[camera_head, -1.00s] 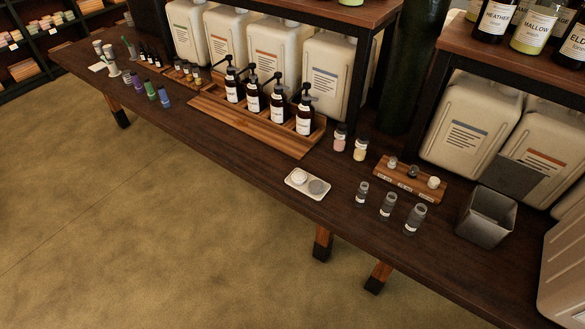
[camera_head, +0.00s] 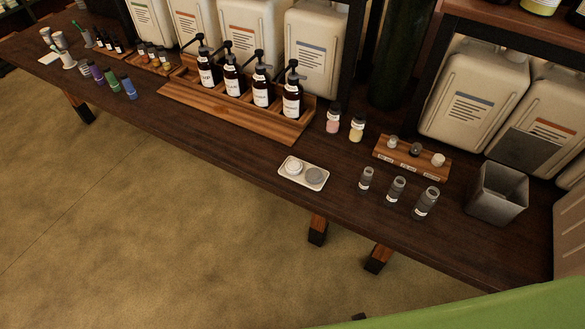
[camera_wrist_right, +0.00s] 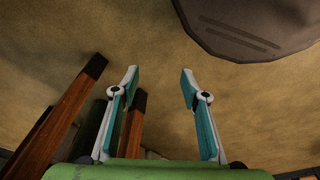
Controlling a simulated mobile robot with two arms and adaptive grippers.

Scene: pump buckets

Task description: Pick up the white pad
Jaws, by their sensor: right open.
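The white pad (camera_head: 294,167) is a small round disc on the left side of a pale tray (camera_head: 304,184). A grey round pad (camera_head: 314,176) lies beside it on the right side of the tray. The tray is on the dark wooden table near its front edge. My right gripper (camera_wrist_right: 160,78) shows in the right wrist view, open and empty, with floor and table legs beyond it. The pad is not in that view. In the head view only a green part of my arm shows at the bottom right. My left gripper is not in view.
Several small glass jars (camera_head: 395,190) stand right of the tray, with a grey bin (camera_head: 497,193) farther right. A wooden rack (camera_head: 410,158) and two small bottles are behind. Pump bottles (camera_head: 262,85) stand in a wooden holder at the back left.

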